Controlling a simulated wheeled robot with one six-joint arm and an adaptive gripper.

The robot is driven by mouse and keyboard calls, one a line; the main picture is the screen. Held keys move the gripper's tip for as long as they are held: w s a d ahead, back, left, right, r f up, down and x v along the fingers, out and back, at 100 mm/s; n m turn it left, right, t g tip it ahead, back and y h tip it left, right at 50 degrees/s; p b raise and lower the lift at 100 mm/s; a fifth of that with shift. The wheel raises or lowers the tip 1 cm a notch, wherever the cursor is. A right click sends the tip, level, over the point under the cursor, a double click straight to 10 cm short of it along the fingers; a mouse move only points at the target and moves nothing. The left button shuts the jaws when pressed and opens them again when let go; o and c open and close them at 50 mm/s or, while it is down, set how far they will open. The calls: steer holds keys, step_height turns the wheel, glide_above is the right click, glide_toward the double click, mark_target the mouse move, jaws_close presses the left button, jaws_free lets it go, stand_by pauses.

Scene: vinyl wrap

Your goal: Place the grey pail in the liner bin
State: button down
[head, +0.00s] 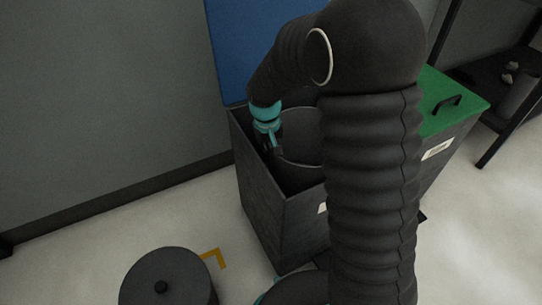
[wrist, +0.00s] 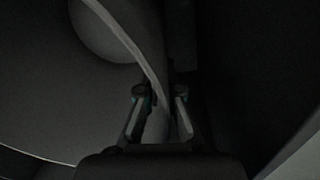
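The grey pail (head: 300,142) is inside the dark liner bin (head: 258,200), its round mouth facing up near the bin's top edge. My arm covers its right part, and its base is hidden. My gripper (head: 272,147) points down into the bin at the pail's left side. In the wrist view the gripper (wrist: 160,95) has its two fingers apart, one on each side of the pail's curved rim (wrist: 128,42). A gap shows between the right finger and the rim. The picture is dark, so contact with the left finger is unclear.
The bin's blue lid (head: 238,50) stands raised against the wall. A green-lidded bin (head: 448,100) stands to the right, partly behind my arm. A dark round lidded container (head: 165,278) is on the floor at the front left, near a yellow corner mark (head: 215,256). A shelf (head: 500,75) stands far right.

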steer(key=shift+f, duration=0.55)
steer(key=c, duration=1.3)
jaws_free()
steer(key=r, duration=0.4)
steer(key=r+p, duration=0.1)
steer(key=r, duration=0.7)
steer(key=shift+s+a+r, duration=0.15)
steer(key=shift+a+r, duration=0.1)
steer(key=shift+a, duration=0.1)
